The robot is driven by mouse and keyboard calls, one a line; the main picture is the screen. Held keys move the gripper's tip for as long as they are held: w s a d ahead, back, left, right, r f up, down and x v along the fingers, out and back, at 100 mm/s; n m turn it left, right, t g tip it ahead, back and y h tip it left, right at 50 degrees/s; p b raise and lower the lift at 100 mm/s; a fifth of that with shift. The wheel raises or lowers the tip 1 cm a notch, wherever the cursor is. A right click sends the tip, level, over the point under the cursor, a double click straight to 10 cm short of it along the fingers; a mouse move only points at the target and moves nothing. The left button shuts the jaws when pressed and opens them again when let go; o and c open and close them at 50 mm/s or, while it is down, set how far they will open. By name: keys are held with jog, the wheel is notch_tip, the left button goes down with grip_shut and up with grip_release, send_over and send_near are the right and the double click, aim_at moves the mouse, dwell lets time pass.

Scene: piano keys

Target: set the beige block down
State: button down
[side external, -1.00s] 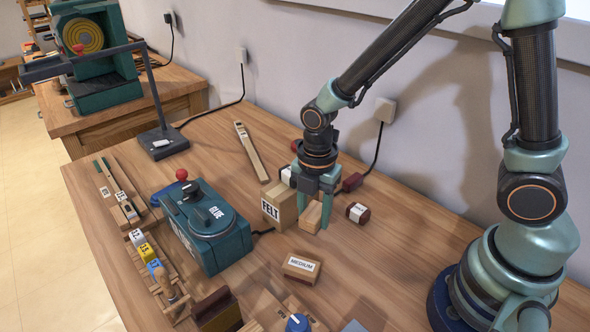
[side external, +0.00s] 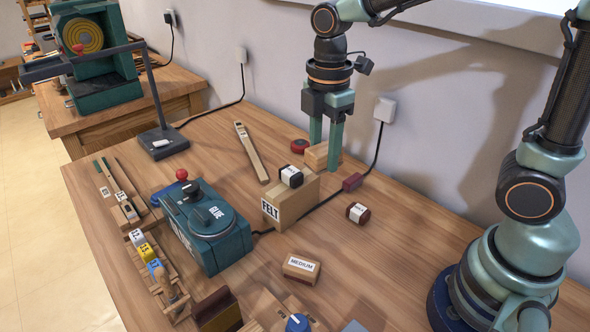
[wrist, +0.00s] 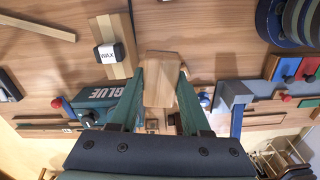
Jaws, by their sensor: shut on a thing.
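The beige block (side external: 317,156) is a small wooden block between the fingers of my gripper (side external: 325,160), toward the wall behind the felt box. In the wrist view the block (wrist: 160,78) sits between the two green fingers of my gripper (wrist: 160,85). My gripper is shut on it and points down. I cannot tell whether the block's underside touches the table or hangs above it.
The box marked FELT (side external: 292,203), with a black wax container (side external: 291,176) on top, stands in front. A red disc (side external: 299,146) lies left of the block. The front table has free room around the MEDIUM block (side external: 301,268).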

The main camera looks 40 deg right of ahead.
jog(key=d+f+m, duration=0.1)
jog(key=d+m, duration=0.4)
jog(key=m, duration=0.7)
jog(key=r+m, duration=0.1)
jog(key=m, duration=0.3)
send_over(303, 235)
notch_tip(303, 235, down, 19)
jog(key=shift+f, duration=0.15)
jog(key=shift+f, duration=0.15)
jog(key=shift+c, duration=1.8)
grip_release()
